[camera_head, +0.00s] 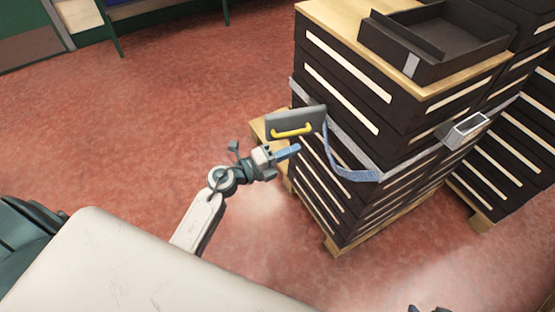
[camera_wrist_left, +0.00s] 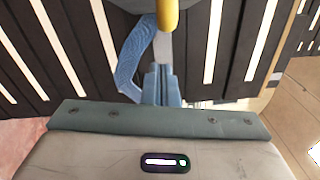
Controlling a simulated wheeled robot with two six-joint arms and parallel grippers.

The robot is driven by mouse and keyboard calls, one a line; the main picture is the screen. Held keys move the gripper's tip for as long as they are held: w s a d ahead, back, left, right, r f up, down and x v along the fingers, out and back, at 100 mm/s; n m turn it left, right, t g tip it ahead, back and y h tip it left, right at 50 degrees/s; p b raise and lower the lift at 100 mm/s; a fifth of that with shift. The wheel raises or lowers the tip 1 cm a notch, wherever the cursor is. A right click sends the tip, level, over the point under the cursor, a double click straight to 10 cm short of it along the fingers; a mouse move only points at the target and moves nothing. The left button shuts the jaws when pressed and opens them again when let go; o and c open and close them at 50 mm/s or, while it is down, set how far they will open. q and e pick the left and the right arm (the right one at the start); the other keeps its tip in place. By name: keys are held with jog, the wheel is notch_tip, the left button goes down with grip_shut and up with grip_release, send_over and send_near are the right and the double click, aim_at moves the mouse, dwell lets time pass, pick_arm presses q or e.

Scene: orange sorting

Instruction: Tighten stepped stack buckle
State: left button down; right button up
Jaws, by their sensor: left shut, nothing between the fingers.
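The stack (camera_head: 340,130) of dark crates with cream slots stands at right, with a grey strap (camera_head: 352,146) around it. The buckle, a grey plate (camera_head: 283,120) with a yellow handle (camera_head: 291,131), is on the stack's near left side. A loose blue strap end (camera_head: 345,172) hangs in a curve beside it. My left gripper (camera_head: 292,151) is shut and empty, just below the handle. In the left wrist view its blue fingers (camera_wrist_left: 161,83) point toward the yellow handle (camera_wrist_left: 168,14), with the blue strap (camera_wrist_left: 132,62) to their left. Whether they touch anything is unclear.
A black open tray (camera_head: 445,45) rests on the wooden top (camera_head: 330,15) of the stack. A grey metal bracket (camera_head: 466,130) sits on the strap at right. More dark crates (camera_head: 510,150) stand behind right. The red floor (camera_head: 180,110) at left is clear.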

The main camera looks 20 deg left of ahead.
pick_arm(q)
jog(key=shift+w+a+r, duration=0.2)
jog(key=shift+w+a, duration=0.65)
jog(key=shift+w, duration=0.15)
jog(key=shift+a, duration=0.1)
